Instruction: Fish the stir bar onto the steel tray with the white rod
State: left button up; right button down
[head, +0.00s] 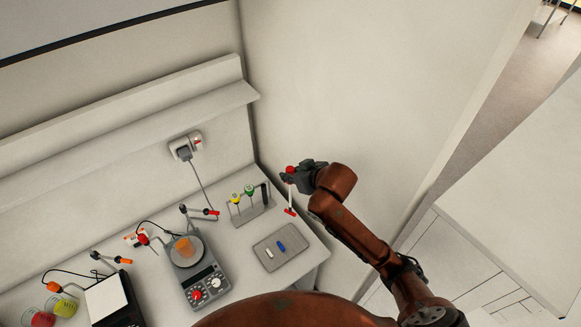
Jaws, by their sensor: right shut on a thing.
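My right gripper (293,176) is shut on the white rod (290,193), which hangs roughly upright with a red top and a red lower end. It is held beside the rack, behind and above the steel tray (295,257). On the tray lie a small white bar (270,253) and a small blue bar (281,246), side by side. A beaker of orange juice (184,247) stands on the round plate of a grey stirrer (205,284). I cannot see into the juice well enough to tell a stir bar there. My left gripper is out of view.
A rack (253,212) with yellow-, green- and black-topped pieces stands behind the tray. A black device (106,300) and juice cups (64,306) are at left. A wall outlet with cable (184,153) is behind.

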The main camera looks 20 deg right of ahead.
notch_tip(320, 180, down, 2)
jog(key=shift+s+f, duration=0.1)
jog(key=shift+s, duration=0.05)
notch_tip(320, 180, down, 4)
jog(key=b, duration=0.1)
send_over(290, 213)
jog(key=f, duration=0.8)
jog(key=shift+d+f, duration=0.15)
jog(key=shift+d, duration=0.05)
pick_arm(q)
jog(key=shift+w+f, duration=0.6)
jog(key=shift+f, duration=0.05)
pick_arm(e)
jog(key=shift+f, duration=0.8)
pick_arm(q)
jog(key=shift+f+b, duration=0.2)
jog(key=shift+b, duration=0.2)
pick_arm(e)
jog(key=shift+f, duration=1)
